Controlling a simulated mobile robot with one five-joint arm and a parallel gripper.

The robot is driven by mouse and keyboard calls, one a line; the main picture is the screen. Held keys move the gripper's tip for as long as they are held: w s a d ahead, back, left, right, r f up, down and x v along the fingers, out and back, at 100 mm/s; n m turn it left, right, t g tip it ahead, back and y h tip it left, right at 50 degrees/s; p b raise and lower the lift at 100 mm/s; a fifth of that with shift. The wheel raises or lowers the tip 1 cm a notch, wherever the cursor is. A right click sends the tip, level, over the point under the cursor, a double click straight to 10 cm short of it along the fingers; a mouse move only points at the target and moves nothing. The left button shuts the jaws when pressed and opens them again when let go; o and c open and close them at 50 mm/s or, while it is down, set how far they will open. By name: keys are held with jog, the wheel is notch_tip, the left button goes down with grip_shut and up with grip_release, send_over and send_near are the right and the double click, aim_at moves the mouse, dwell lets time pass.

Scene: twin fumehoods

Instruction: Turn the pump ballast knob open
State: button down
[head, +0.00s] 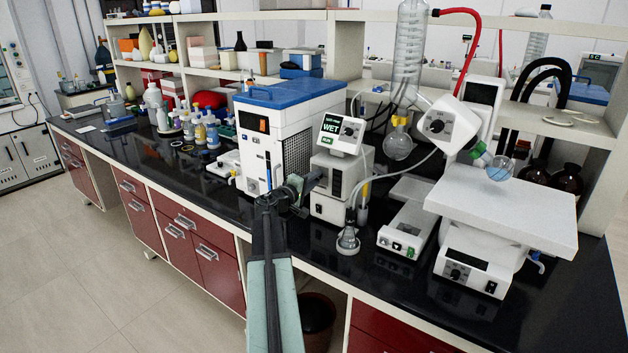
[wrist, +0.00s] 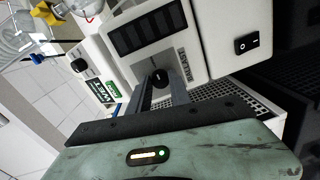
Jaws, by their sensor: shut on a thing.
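The ballast knob (wrist: 159,77) is a small black round knob on the white pump face (wrist: 209,73), beside the printed word BALLAST. In the wrist view my gripper (wrist: 162,86) has one finger on each side of the knob and is shut on it. The knob's exact turn angle is hard to read. In the head view the pump (head: 325,205) is a white box on the black bench, and my gripper (head: 303,187) is at its left side. The knob is hidden there behind my gripper.
A blue-topped chiller (head: 290,100) stands left of the pump. A display box (head: 341,134) reading WET sits on top of it. A small flask (head: 347,240) with tubing stands close at the right. A rotary evaporator (head: 450,125) is further right.

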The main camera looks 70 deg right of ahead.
jog(key=shift+s+f+m, duration=0.1)
jog(key=shift+m, duration=0.3)
jog(key=c, duration=1.2)
grip_release()
jog(key=shift+a, duration=0.15)
jog(key=v, duration=0.7)
jog(key=shift+a, duration=0.3)
